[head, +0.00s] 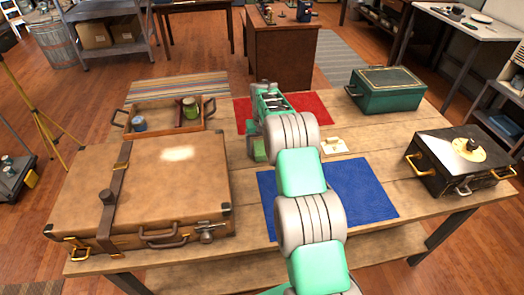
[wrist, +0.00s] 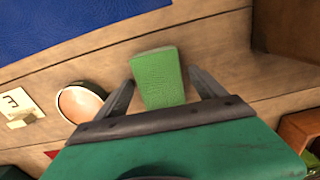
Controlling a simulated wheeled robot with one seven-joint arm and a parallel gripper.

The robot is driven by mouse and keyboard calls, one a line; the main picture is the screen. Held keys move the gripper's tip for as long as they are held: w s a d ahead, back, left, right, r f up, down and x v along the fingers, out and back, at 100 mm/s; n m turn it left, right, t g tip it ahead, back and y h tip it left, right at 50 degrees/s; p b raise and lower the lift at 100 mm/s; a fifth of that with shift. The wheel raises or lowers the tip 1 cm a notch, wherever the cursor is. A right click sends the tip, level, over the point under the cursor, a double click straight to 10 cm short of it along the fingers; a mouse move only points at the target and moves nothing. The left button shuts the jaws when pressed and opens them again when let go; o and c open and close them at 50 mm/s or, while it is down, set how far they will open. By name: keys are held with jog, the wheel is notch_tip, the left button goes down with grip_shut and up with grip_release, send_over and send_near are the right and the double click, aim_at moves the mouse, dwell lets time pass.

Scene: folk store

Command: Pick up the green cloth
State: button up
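The green cloth (wrist: 158,76) looks like a small folded, block-like pad on the wooden table. In the wrist view it lies between the two fingers of my gripper (wrist: 161,76), with a gap visible on the right side. The fingers are apart, and I cannot tell whether they are level with the cloth or above it. In the head view a small part of the green cloth (head: 260,151) shows beside my arm, which hides the rest and most of the gripper.
A blue mat (head: 362,188) and a red mat (head: 308,108) lie near my arm. A brown suitcase (head: 180,190), wooden tray (head: 158,122), green box (head: 388,94) and black box (head: 440,165) surround the middle. A round dish (wrist: 82,101) and cream switch plate (wrist: 17,108) are nearby.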

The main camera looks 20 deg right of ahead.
aim_at(262, 148)
jog(key=c, duration=1.4)
jog(key=shift+o, duration=0.2)
jog(key=shift+r, duration=0.15)
notch_tip(262, 148, up, 10)
jog(key=b, duration=0.1)
